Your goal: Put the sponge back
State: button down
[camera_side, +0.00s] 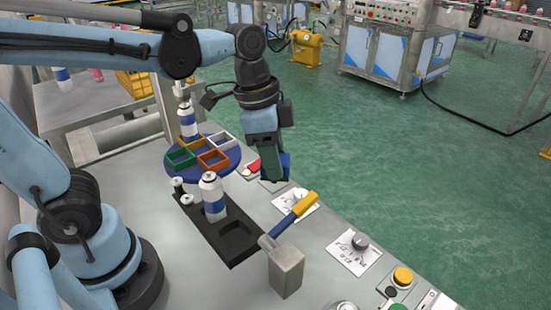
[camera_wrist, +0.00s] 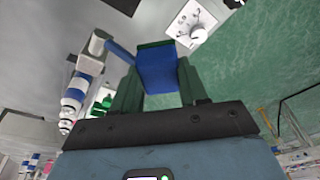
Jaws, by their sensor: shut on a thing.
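My gripper (camera_side: 273,172) hangs over the right part of the workbench, above and apart from its top. In the wrist view its two green fingers (camera_wrist: 158,88) are shut on the sponge (camera_wrist: 157,70), a blue block with a dark green layer along its far edge. The fingers press it from both sides. In the side view the sponge is largely merged with the dark fingers, so its outline there is hard to tell. I cannot tell a marked place for the sponge on the bench.
A lever with a yellow-ended handle (camera_side: 305,204) stands on a grey post (camera_side: 286,270) just below my gripper. A round blue tray with coloured bins (camera_side: 211,160) is left. A dial card (camera_side: 359,247) lies right.

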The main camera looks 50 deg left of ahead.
jog(key=d+m+g, duration=0.2)
jog(key=d+m, duration=0.7)
jog(key=d, duration=0.6)
jog(key=shift+w+a+f, duration=0.1)
jog(key=shift+f, duration=3.55)
jog(key=shift+w+a+f, duration=0.1)
jog(key=shift+f, duration=3.55)
jog(key=shift+f, duration=0.1)
jog(key=c, duration=0.6)
grip_release()
